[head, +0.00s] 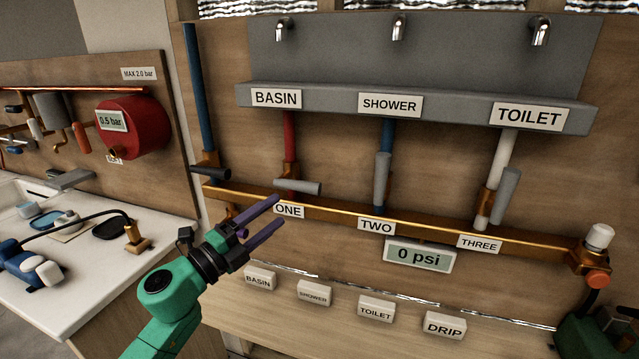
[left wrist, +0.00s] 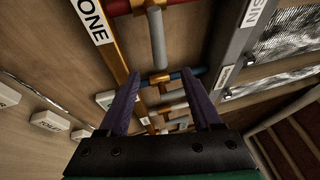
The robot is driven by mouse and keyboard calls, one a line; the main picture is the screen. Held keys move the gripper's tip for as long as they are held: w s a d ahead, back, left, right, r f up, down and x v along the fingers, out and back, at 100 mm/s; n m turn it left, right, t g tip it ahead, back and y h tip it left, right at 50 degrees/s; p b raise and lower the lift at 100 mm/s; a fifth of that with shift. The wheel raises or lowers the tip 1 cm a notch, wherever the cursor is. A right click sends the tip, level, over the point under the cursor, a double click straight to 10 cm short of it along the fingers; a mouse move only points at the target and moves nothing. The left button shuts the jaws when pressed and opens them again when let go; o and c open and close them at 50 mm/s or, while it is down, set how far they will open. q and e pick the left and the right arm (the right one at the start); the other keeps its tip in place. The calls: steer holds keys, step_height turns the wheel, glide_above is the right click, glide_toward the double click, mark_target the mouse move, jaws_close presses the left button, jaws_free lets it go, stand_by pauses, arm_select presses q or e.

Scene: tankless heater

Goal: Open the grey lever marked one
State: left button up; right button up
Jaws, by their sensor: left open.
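The grey lever marked one (head: 298,187) sits on the red pipe (head: 289,138), above the ONE label (head: 289,210). It points right, crosswise to its pipe. In the left wrist view the lever (left wrist: 157,38) shows beyond the fingers, near the ONE label (left wrist: 92,18). My left gripper (head: 279,211) is open, with purple fingers below and left of the lever; one finger overlaps the label's edge in the picture. In the left wrist view nothing is held between the fingers (left wrist: 160,74). My right gripper is not in view.
Grey levers on the blue pipe (head: 381,178) and white pipe (head: 507,196) lie along their pipes. A copper pipe (head: 400,214) runs below. The gauge (head: 419,255) reads 0 psi. A red tank (head: 133,127) and white counter (head: 90,285) are at left.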

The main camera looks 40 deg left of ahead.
mark_target(299, 182)
arm_select(q)
steer(key=w+r+p, duration=0.2)
steer(key=w+p, duration=0.1)
steer(key=w, duration=1.1)
steer(key=shift+d+r, duration=0.2)
steer(key=shift+d, duration=0.15)
steer(key=shift+s, duration=0.1)
jaws_close()
stand_by(0.3)
